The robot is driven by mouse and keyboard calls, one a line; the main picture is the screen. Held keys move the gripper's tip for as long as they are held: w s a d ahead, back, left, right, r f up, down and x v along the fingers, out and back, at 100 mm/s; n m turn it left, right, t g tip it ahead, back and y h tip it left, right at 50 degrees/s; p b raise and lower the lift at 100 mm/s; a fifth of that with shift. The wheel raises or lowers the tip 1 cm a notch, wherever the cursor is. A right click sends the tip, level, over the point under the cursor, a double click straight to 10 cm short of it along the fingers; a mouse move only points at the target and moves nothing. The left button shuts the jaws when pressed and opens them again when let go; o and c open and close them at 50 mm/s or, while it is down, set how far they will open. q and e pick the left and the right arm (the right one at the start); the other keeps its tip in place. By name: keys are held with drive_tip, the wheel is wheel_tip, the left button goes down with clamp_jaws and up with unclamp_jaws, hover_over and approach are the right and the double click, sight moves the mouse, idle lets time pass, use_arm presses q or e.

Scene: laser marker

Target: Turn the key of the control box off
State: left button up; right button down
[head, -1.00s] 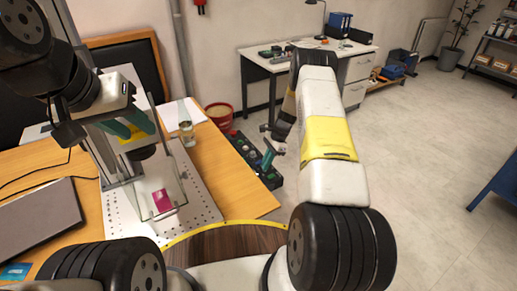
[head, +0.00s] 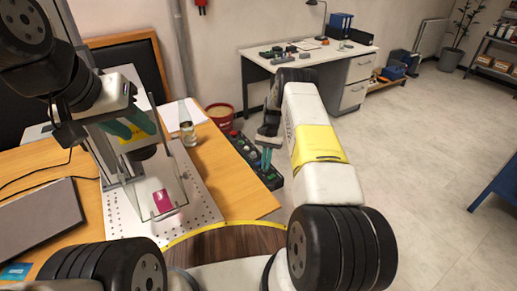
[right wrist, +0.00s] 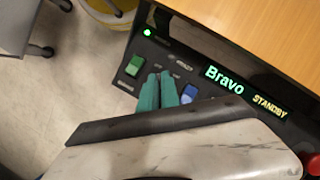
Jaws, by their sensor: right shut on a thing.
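The black control box (head: 243,146) lies along the right edge of the wooden table. My right gripper (head: 266,160) points down at the box. In the right wrist view, its teal fingers (right wrist: 159,92) are close together between the green switch and the blue knob. The key is hidden at the fingertips. My left gripper (head: 131,127) is above the table by the clear panel; its grip is unclear.
A clear panel (head: 163,190) and a magenta piece (head: 162,201) stand at a perforated plate (head: 200,206). A red button (right wrist: 314,165) is at the box's near end. A red bucket (head: 219,113) is behind the table.

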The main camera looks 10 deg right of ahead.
drive_tip(key=shift+n, duration=0.5)
drive_tip(key=c, duration=1.6)
unclamp_jaws()
drive_tip(key=v, duration=0.8)
drive_tip(key=shift+a, duration=0.15)
